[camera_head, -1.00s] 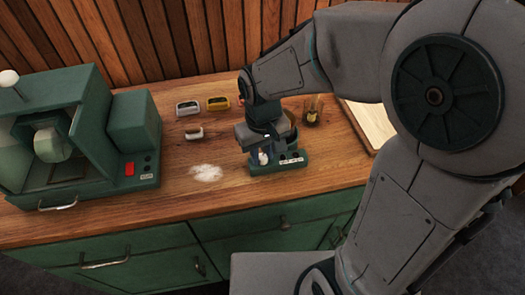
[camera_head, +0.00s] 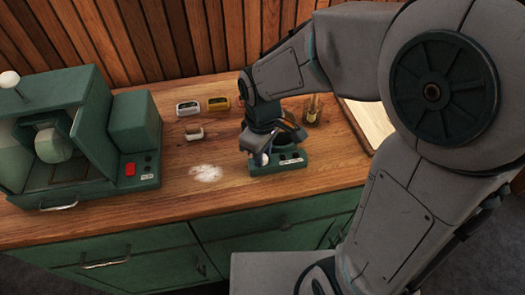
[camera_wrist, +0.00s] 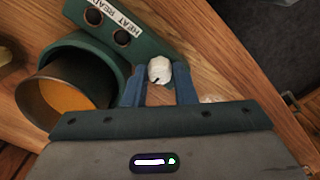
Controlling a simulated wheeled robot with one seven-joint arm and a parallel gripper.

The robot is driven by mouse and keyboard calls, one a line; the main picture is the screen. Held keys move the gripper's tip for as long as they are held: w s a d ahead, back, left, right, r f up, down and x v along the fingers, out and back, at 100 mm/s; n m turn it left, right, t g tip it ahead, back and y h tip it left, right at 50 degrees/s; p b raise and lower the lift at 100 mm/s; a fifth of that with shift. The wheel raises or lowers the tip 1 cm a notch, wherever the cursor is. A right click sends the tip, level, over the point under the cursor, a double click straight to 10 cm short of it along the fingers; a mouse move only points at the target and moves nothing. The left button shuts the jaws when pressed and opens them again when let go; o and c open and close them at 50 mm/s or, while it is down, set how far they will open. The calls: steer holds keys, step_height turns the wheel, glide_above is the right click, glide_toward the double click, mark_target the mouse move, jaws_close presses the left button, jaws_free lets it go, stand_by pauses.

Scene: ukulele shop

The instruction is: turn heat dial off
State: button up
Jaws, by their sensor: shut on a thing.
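The heat dial (camera_wrist: 160,68) is a small white knob with a dark pointer mark, at the edge of a green heater base in the wrist view. The mark points toward the lower left of that picture. My gripper (camera_wrist: 159,82) has its two blue fingers on either side of the dial, shut on it. The green base (camera_wrist: 118,35) has a label reading "HEAT" and "READ…" and two dark round holes or lamps. In the head view, the base (camera_head: 295,163) stands near the counter's front edge, and my gripper (camera_head: 262,150) partly hides it and the dial.
A green machine (camera_head: 60,135) stands at left. Small containers (camera_head: 188,108) and a brush jar (camera_head: 313,110) are behind. White powder (camera_head: 206,173) lies on the wooden counter.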

stand_by(0.3)
steer(key=o, duration=1)
step_height(320, 180, up, 14)
steer(key=shift+f, duration=0.1)
steer(key=s+d+f+m+t, duration=0.1)
steer(key=s+d+m, duration=0.1)
steer(key=d+m, duration=0.1)
steer(key=s+d+f+m+t, duration=0.1)
steer(key=s+d+f+m, duration=0.1)
steer(key=d+m, duration=0.2)
steer(key=s+d+f+m+t, duration=0.1)
steer(key=s+d+f+m, duration=0.1)
steer(key=d, duration=0.5)
steer(key=shift+s+d+f+m, duration=0.1)
steer(key=shift+s+m, duration=0.5)
steer(key=shift+m, duration=0.6)
